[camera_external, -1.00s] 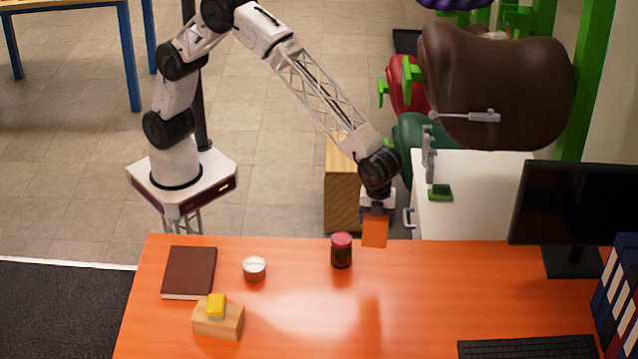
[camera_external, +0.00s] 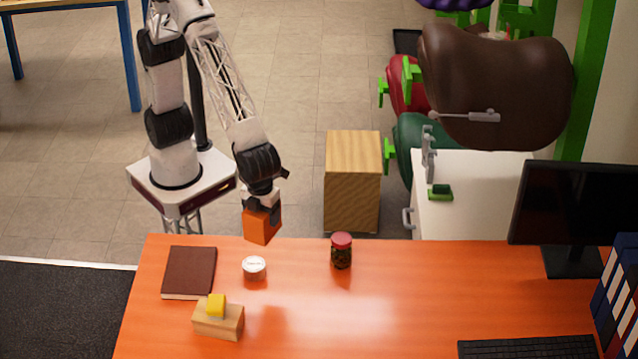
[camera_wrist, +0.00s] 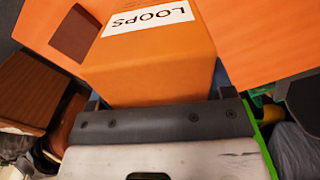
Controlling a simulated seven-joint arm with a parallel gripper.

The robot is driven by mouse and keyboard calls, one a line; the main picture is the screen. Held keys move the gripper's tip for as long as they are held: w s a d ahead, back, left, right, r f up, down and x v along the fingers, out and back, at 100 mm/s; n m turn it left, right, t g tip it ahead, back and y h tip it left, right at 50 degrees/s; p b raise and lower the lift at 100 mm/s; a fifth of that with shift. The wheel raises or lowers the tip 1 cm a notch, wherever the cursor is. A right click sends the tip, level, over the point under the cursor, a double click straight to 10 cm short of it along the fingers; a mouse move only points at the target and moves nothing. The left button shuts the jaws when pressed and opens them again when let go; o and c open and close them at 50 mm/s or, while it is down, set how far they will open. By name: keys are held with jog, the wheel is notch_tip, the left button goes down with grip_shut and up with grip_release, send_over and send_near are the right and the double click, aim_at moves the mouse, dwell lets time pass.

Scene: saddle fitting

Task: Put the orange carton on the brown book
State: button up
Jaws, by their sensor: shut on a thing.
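The orange carton (camera_external: 262,226) hangs under my gripper (camera_external: 262,205), which is shut on it above the far edge of the table, near the white tin. In the wrist view the carton (camera_wrist: 150,68) fills the upper middle and shows a white label reading "LOOPS". The brown book (camera_external: 190,272) lies flat and bare at the table's left end, to the left of the carton. It also shows in the wrist view, partly hidden by the carton, as a dark patch (camera_wrist: 72,35). The fingertips are mostly hidden behind the carton and the gripper body.
A white-topped tin (camera_external: 255,268) stands between book and carton. A red-lidded jar (camera_external: 341,252) stands to the right. A wooden block with a yellow piece (camera_external: 218,318) sits in front of the book. The orange table (camera_external: 420,290) is clear in its middle; a monitor (camera_external: 580,205) stands right.

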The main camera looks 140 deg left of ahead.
jog(key=s+d+f+m, duration=0.1)
jog(key=s+d, duration=0.2)
jog(key=s, duration=0.7)
jog(key=s+d+f+m, duration=0.15)
jog(key=s+d, duration=0.25)
jog(key=s, duration=0.6)
jog(key=s+d+f+m, duration=0.1)
jog(key=s+d+m, duration=0.15)
jog(key=s, duration=0.85)
notch_tip(320, 180, down, 6)
jog(key=n, duration=0.1)
jog(key=shift+w+d+f, duration=0.15)
jog(key=shift+w+f, duration=0.1)
jog(key=shift+w, duration=0.1)
send_over(187, 270)
jog(key=shift+s+f, duration=0.3)
jog(key=shift+f, duration=0.4)
jog(key=shift+w+f, duration=0.2)
jog(key=shift+f, duration=0.7)
jog(key=shift+w+f, duration=0.2)
jog(key=shift+f, duration=0.7)
jog(key=shift+f, duration=0.15)
